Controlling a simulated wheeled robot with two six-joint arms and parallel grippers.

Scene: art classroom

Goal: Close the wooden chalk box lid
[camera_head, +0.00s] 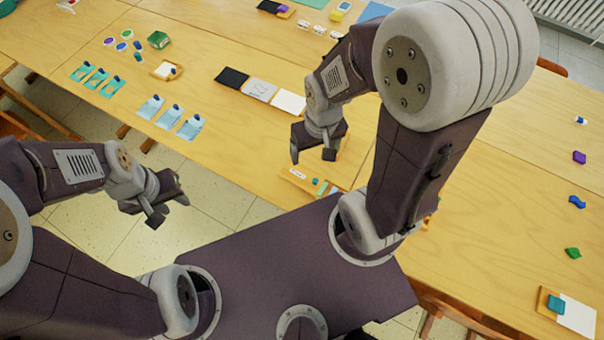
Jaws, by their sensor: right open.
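A small light-wood box with a white label (298,174) sits at the near edge of the table, below my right gripper; I take it to be the chalk box. Small teal and white pieces show at its right end. The box is small in view and partly hidden by my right arm, so I cannot tell its lid's position. My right gripper (313,156) is open and empty, its fingers pointing down just above and behind the box in the picture. My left gripper (169,210) is open and empty, over the floor in front of the table, away from the box.
A black, a grey and a white card (260,89) lie in a row behind the box. Blue cards with small dark pieces (170,117) and teal cards (96,78) lie further left. Bare tabletop (235,140) is free left of the box.

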